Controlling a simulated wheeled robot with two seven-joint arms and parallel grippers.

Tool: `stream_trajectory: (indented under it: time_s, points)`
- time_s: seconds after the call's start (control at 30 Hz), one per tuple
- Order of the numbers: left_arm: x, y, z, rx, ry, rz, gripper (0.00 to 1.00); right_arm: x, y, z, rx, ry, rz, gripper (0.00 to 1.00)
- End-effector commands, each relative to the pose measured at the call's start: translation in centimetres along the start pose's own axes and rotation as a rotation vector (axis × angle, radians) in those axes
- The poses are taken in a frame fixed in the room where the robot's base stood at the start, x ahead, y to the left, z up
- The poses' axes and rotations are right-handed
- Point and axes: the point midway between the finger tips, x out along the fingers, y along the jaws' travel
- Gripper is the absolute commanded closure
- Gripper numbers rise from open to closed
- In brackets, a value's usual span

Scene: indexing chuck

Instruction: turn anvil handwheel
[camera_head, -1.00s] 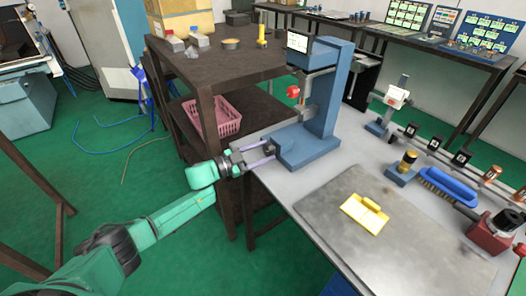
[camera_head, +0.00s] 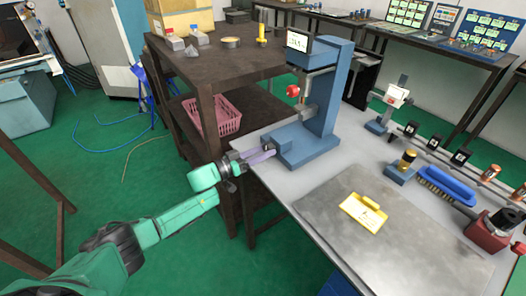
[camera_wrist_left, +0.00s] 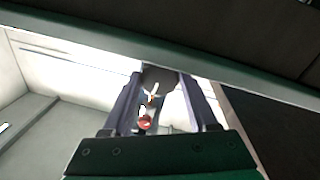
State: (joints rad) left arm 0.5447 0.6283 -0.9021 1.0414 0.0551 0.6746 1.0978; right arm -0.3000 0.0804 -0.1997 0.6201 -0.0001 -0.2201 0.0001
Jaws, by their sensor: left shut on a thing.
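The blue indexing stand (camera_head: 312,146) sits at the left back of the grey bench, with a blue base and a tall column. The anvil handwheel seems to be the small dark part at the base's left side, mostly hidden by my fingers in the head view. My left gripper (camera_head: 272,153) reaches it from the left. In the left wrist view the dark handwheel (camera_wrist_left: 159,76) lies between the tips of my two purple-grey fingers, and the left gripper (camera_wrist_left: 160,84) is shut on it. My right gripper does not show.
A red knob (camera_head: 293,91) is on the stand above the base. A dark shelf (camera_head: 225,62) with a pink basket (camera_head: 222,122) stands close behind my left wrist.

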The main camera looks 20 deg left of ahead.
Motion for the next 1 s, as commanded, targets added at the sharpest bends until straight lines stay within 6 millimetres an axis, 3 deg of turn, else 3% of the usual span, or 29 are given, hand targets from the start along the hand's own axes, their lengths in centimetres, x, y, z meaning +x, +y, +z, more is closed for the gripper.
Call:
stream_trajectory:
  time_s: [0.6,0.63,0.7,1.0]
  points:
    - [-0.02,0.07,0.31,-0.048,0.000,0.000,0.97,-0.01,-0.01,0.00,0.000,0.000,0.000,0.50]
    - [-0.02,0.07,0.31,-0.048,0.000,0.000,0.33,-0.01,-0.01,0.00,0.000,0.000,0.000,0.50]
    - [-0.02,0.06,0.28,-0.047,0.000,-0.001,0.12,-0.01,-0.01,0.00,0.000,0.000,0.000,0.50]
    - [-0.07,0.02,0.13,-0.046,0.002,-0.001,0.12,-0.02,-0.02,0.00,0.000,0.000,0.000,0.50]
